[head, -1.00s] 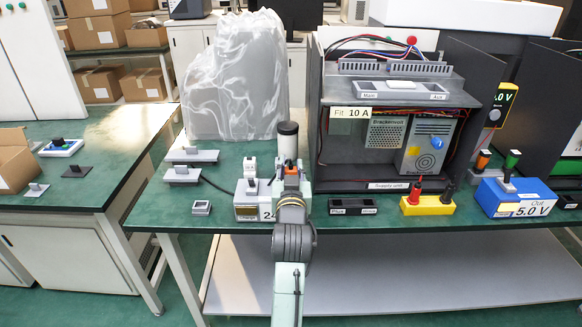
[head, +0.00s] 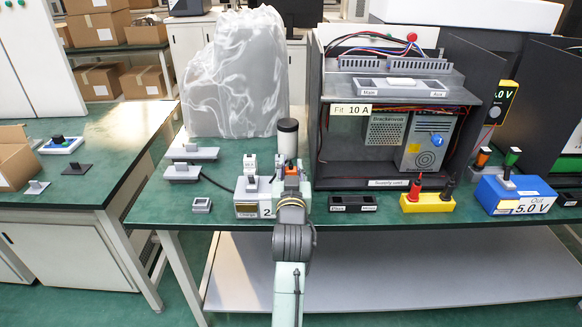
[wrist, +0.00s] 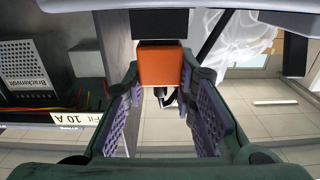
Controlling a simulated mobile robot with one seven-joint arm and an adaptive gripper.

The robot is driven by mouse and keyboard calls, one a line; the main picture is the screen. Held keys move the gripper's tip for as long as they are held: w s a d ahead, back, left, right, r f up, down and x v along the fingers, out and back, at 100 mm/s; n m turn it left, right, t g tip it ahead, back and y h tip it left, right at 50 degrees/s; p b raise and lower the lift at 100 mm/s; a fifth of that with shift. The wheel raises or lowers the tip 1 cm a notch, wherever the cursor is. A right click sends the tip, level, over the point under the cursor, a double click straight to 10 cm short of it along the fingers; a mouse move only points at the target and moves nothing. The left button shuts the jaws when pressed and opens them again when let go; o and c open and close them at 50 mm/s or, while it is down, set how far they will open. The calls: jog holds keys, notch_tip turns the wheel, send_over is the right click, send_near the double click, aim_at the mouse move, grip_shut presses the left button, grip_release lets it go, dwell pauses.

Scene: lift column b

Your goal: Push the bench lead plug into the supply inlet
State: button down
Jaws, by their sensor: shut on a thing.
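The supply unit (head: 425,150), with a fan grille and a blue part (head: 438,139), stands inside the open case (head: 330,150), right of and apart from my gripper. I cannot tell which opening is the inlet.
A black-topped white cylinder (head: 288,140) stands just behind my gripper. A draped translucent cover (head: 235,80) is at the back left. A black double socket block (head: 353,203), a yellow block (head: 428,204) and a blue 5.0 V box (head: 515,196) line the front edge to the right.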

jog(key=shift+f, duration=0.2)
jog(key=c, duration=1.2)
grip_release()
jog(key=shift+c, duration=0.2)
jog(key=s, duration=0.7)
jog(key=shift+s, duration=0.25)
jog(key=shift+r, duration=0.1)
